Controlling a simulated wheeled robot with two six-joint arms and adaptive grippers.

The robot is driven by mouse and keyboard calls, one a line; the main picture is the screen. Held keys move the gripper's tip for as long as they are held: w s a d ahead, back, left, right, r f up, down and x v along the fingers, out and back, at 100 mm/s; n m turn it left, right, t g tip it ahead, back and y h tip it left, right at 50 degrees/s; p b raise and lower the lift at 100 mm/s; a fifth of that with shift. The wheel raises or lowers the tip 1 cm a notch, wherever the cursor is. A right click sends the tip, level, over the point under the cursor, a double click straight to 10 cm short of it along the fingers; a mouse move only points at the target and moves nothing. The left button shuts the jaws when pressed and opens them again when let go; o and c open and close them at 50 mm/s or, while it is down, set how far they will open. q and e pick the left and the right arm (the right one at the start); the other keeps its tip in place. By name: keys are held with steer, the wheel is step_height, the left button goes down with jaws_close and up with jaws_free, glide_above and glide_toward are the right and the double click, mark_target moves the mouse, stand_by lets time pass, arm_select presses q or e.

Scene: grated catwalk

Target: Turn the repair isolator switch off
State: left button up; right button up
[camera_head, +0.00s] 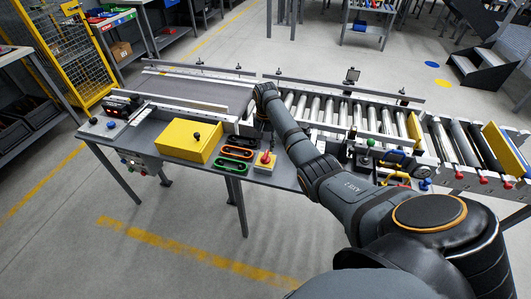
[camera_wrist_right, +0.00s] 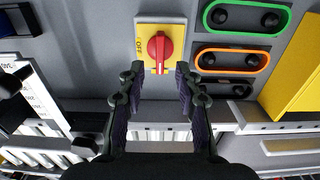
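The isolator switch is a red rotary knob (camera_wrist_right: 159,46) on a yellow plate (camera_wrist_right: 145,28) with a pale housing. OFF is printed on the plate left of the knob in the right wrist view. The knob's grip bar lies upright in that view. In the head view the switch (camera_head: 265,159) sits near the bench's front edge. My right gripper (camera_wrist_right: 157,88) is open and empty, its fingers either side of the knob's line but apart from it. In the head view my right arm reaches to just behind the switch, and its fingers are mostly hidden. My left gripper is not in view.
Green and orange oval handles (camera_wrist_right: 246,18) (camera_wrist_right: 232,60) lie beside the switch. A yellow box (camera_head: 188,141) stands left of them on the bench. A roller conveyor (camera_head: 335,108) runs behind. Small controls and tools crowd the bench to the right.

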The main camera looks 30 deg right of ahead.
mark_target(266, 154)
step_height(266, 154, down, 5)
steer(key=shift+f, duration=0.2)
jaws_close()
